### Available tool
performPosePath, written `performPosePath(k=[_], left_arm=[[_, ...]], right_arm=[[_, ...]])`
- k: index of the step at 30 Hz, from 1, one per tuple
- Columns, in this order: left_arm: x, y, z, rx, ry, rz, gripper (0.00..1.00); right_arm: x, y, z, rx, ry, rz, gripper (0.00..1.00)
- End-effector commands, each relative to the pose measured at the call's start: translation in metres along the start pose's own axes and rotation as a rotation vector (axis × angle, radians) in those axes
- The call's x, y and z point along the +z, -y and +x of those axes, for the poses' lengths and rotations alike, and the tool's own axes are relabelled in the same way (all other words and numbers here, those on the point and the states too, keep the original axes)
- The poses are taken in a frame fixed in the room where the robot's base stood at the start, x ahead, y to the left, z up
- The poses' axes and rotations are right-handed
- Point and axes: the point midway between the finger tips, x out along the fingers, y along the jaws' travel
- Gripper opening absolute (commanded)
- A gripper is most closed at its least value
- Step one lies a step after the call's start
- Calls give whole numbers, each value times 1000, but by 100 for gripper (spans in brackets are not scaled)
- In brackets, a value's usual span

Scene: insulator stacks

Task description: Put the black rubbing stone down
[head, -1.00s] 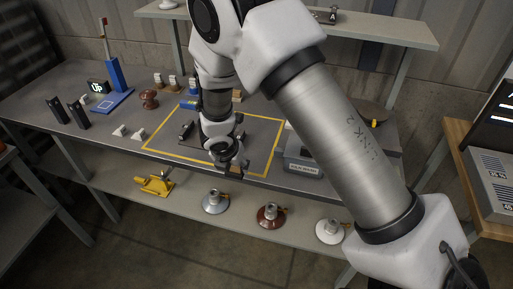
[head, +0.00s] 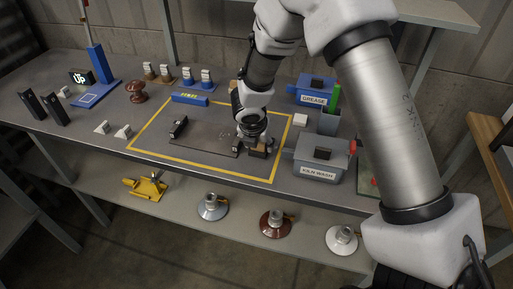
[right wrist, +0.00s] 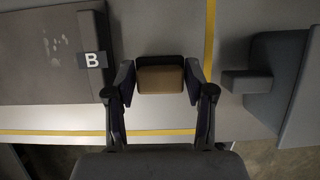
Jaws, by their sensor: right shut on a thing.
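The rubbing stone (right wrist: 160,80), with a black edge and a tan-brown face, sits between the two fingers of my right gripper (right wrist: 160,76) in the right wrist view. In the head view the right gripper (head: 254,145) points down at the right part of the yellow-outlined area, shut on the stone (head: 258,154). The stone is low over the grey tabletop, inside the yellow line; I cannot tell whether it touches. My left gripper is not in view.
A dark plate (head: 203,138) lies left of the stone; its label B (right wrist: 91,60) shows in the wrist view. The kiln wash box (head: 321,172) stands close on the right, the grease box (head: 313,97) behind. The table's front edge is near.

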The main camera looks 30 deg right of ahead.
Motion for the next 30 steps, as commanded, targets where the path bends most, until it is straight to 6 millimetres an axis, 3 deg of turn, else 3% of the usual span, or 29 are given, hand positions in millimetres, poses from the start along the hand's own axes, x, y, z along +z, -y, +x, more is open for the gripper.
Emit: performPosePath(k=[5, 6, 8, 20, 23, 30], left_arm=[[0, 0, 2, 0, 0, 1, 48], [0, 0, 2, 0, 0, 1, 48], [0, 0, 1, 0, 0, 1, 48], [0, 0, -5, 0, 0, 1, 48], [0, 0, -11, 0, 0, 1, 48], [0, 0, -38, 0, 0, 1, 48]], right_arm=[[-1, 0, 2, 0, 0, 1, 7], [-1, 0, 2, -1, -1, 0, 57], [-1, 0, 1, -1, 0, 0, 78], [2, 0, -6, 0, 0, 1, 79], [2, 0, -22, 0, 1, 0, 79], [4, 0, -87, 0, 3, 1, 79]])
